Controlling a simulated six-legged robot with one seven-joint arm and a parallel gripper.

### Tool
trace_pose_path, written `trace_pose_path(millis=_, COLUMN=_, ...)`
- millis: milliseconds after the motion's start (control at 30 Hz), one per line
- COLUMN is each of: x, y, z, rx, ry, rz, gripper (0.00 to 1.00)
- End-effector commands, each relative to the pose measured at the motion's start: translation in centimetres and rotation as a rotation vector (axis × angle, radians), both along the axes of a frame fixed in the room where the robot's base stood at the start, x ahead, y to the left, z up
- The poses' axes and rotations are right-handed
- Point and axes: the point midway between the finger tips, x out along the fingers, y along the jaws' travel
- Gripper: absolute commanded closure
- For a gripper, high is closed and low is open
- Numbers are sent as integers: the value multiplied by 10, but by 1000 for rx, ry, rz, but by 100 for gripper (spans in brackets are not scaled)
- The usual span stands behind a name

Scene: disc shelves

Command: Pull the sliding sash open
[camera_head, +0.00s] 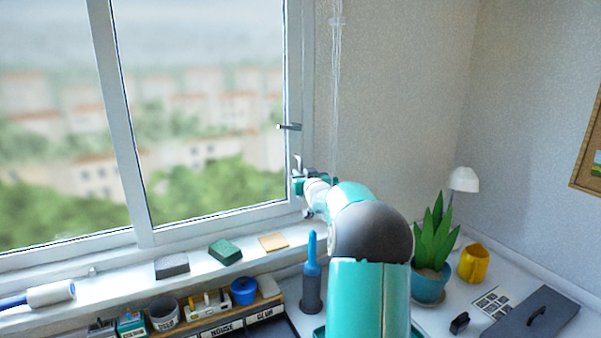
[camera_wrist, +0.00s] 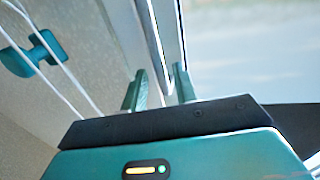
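The window's sliding sash (camera_head: 129,125) shows in the head view, with its upright white frame bar left of centre and glass on both sides. A small grey handle (camera_head: 290,127) sticks out at the right edge of the right pane. My gripper (camera_head: 299,186) is by the right window frame, below that handle, partly hidden by my arm. In the wrist view my gripper (camera_wrist: 159,82) has its two teal fingers apart, and the pale window frame (camera_wrist: 160,35) runs up beyond and between them. Whether a finger touches the frame cannot be told.
The sill holds a grey block (camera_head: 172,266), a green sponge (camera_head: 225,251) and a paint roller (camera_head: 50,293). A blue-handled tool (camera_head: 311,275), a potted plant (camera_head: 432,245) and a yellow mug (camera_head: 474,263) stand nearby. White cords (camera_head: 336,90) hang right of the window.

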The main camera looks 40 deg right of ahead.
Motion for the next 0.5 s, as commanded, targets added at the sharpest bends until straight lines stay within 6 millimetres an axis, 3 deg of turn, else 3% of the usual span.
trace_pose_path(millis=200, x=22, y=-9, z=0, rx=0, ry=0, rz=2, gripper=71)
trace_pose_path(millis=500, x=25, y=-11, z=0, rx=0, ry=1, rz=0, gripper=71)
